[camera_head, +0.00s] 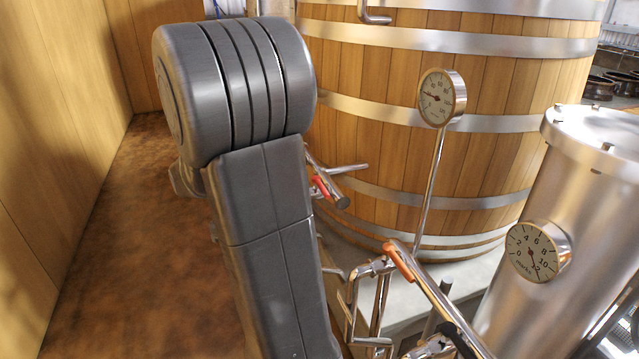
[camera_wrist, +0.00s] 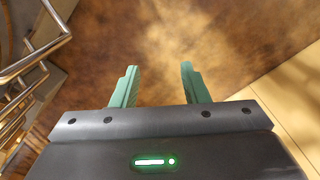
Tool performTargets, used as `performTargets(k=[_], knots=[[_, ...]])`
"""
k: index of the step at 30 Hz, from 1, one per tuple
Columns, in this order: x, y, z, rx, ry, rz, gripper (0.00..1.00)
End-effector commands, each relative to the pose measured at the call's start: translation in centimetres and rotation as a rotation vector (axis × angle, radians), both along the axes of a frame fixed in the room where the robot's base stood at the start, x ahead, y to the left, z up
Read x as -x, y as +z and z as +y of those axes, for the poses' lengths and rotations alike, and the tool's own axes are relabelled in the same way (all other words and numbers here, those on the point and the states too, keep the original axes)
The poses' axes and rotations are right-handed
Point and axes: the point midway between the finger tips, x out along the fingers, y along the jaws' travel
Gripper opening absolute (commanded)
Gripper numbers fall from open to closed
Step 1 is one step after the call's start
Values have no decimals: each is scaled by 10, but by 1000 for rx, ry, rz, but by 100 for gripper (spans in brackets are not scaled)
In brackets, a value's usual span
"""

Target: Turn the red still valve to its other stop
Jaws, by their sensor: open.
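Two red handles show in the head view. A small red lever (camera_head: 320,187) sits on a steel pipe fitting just right of my arm, partly hidden by it. An orange-red handle (camera_head: 398,260) lies along a slanted steel pipe at the lower middle. I cannot tell for certain which is the still valve. My gripper (camera_wrist: 159,68) shows in the wrist view, with its two green fingers apart and nothing between them. It points at brown floor, and no red handle shows there. The gripper is not visible in the head view, where my grey arm fills the left middle.
A wooden vat (camera_head: 480,165) with steel hoops stands behind the pipes. A steel column (camera_head: 535,200) with a dial stands at right. Steel pipes (camera_wrist: 30,60) run along the wrist view's left edge. Brown floor (camera_head: 110,250) is open left of my arm, beside a wooden wall (camera_head: 60,110).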

Motion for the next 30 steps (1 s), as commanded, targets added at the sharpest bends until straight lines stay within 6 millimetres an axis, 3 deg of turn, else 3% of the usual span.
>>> performTargets(k=[6, 10, 17, 24, 30], knots=[[-3, 1, 0, 0, -6, 0, 41], [-30, 9, -2, 0, -67, 0, 41], [-142, 29, -32, 1, -339, 1, 41], [-252, 35, -107, 1, -645, 2, 41], [-302, 33, -168, 1, -824, 1, 41]])
